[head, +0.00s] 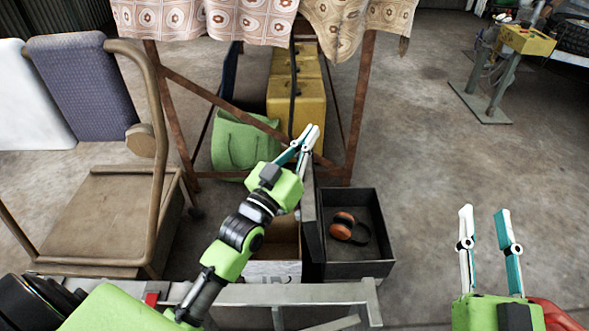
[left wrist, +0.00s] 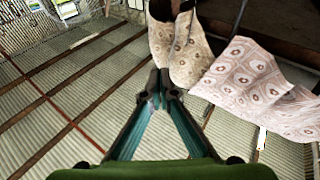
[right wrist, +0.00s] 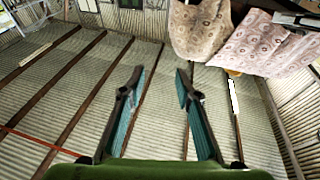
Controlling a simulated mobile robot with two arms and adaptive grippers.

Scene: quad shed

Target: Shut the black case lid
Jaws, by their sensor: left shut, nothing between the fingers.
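The black case (head: 357,269) stands open on the floor, with orange ear defenders (head: 343,227) inside. Its lid (head: 311,232) stands up along the case's left side, seen nearly edge-on. My left gripper (head: 311,133) is shut and empty, above the lid's far end in the head view; I cannot tell whether it touches the lid. The left wrist view shows its fingertips (left wrist: 160,88) together. My right gripper (head: 485,212) is open and empty, to the right of the case and apart from it. Its spread fingers also show in the right wrist view (right wrist: 158,85).
An open box (head: 272,270) stands left of the lid, partly behind my left arm. A table with a patterned cloth (head: 255,18) stands behind, with yellow cases (head: 297,105) and a green bag (head: 235,140) beneath. A metal frame (head: 290,294) crosses in front. Floor right of the case is clear.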

